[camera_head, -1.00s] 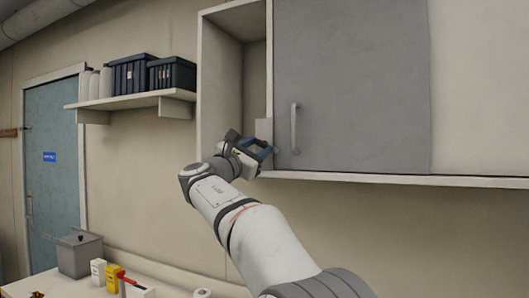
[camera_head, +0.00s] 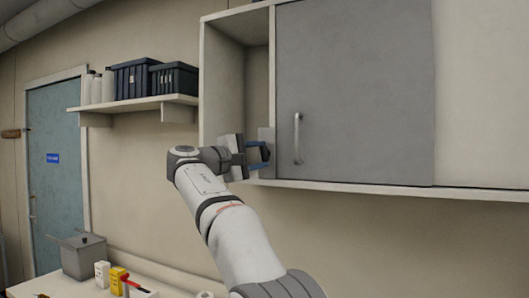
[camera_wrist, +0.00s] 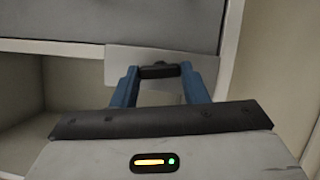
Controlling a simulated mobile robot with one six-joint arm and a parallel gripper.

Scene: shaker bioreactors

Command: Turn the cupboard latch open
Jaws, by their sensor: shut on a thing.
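The cupboard (camera_head: 354,190) hangs on the wall, with a grey door (camera_head: 355,90) on its right part and an open bay at its left. A pale latch plate (camera_head: 266,134) sits by the door's left edge; it also shows in the wrist view (camera_wrist: 120,66). A small dark latch (camera_wrist: 160,71) stands on the plate. My gripper (camera_head: 262,155) is at the plate, and in the wrist view its blue fingers (camera_wrist: 160,76) are shut on the latch, one on each side. The fingers partly hide the latch and plate.
The door's vertical handle (camera_head: 297,138) is close to the right of my gripper. A wall shelf (camera_head: 130,101) with dark bins (camera_head: 172,79) is at the left. Below are a grey container (camera_head: 83,258) and small boxes on a bench. Wall space beneath the cupboard is clear.

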